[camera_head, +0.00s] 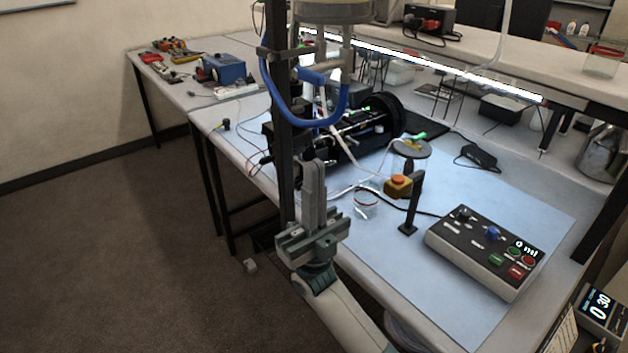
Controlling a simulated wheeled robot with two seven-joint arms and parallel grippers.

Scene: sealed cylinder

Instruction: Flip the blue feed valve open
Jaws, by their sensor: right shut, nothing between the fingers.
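My right gripper (313,168) points up in the middle of the view, its fingers together with nothing between them. It is in front of the dark upright post and below the blue hose. A blue hose (283,108) loops from the post up to the fittings under a grey cylinder (334,10) at the top edge. A short blue piece (312,77) by the pale pipe there looks like a valve handle; how it is set is too small to tell. The gripper is apart from it, below. My left gripper is not in view.
A control box (478,255) with a blue knob (491,233) and coloured buttons sits on the blue mat (390,265). A black cylindrical apparatus (380,115) lies behind. Open floor is at left.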

